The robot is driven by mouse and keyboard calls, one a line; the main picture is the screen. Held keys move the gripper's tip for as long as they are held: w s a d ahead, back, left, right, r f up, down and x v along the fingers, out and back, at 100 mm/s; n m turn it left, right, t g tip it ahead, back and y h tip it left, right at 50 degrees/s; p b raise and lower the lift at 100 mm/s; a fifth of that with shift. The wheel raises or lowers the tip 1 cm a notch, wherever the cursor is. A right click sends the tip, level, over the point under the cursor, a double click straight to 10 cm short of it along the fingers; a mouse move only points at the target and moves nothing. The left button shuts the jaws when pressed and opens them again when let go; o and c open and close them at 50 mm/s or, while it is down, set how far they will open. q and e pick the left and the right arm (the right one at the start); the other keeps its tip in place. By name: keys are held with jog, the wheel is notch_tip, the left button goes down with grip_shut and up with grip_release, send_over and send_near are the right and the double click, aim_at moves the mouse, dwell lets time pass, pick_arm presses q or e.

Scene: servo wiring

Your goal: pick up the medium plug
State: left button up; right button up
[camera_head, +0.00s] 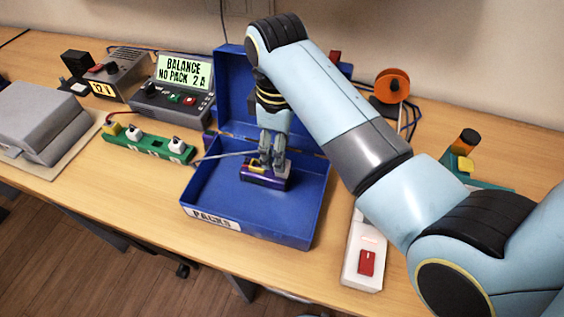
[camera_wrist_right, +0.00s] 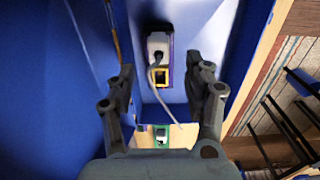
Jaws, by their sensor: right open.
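A purple pack (camera_head: 280,183) lies in the open blue box marked PACKS (camera_head: 205,190), with a yellow-framed part on it. In the right wrist view the pack (camera_wrist_right: 174,44) carries a pale block, a yellow-framed socket (camera_wrist_right: 161,76) and a thin grey cable (camera_wrist_right: 165,104). My right gripper (camera_head: 270,163) points down just above the pack. Its fingers (camera_wrist_right: 166,78) are open, one on either side of the pack in the wrist view, with nothing held. A green board (camera_head: 150,143) with several plug-like blocks stands left of the box. I cannot tell which piece is the medium plug. My left gripper is not in view.
The box walls and raised lid (camera_head: 232,90) surround my right gripper. A balance charger (camera_head: 172,100) and a power supply (camera_head: 120,75) stand behind the board.

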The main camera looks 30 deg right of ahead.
jog(key=f, duration=0.2)
jog(key=f+p, duration=0.1)
jog(key=shift+s+d+f, duration=0.2)
jog(key=shift+d+f, duration=0.1)
jog(key=shift+f, duration=0.65)
jog(key=c, duration=1)
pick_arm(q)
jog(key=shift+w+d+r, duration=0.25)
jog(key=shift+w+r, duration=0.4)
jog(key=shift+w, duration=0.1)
pick_arm(e)
jog(key=shift+r, duration=0.1)
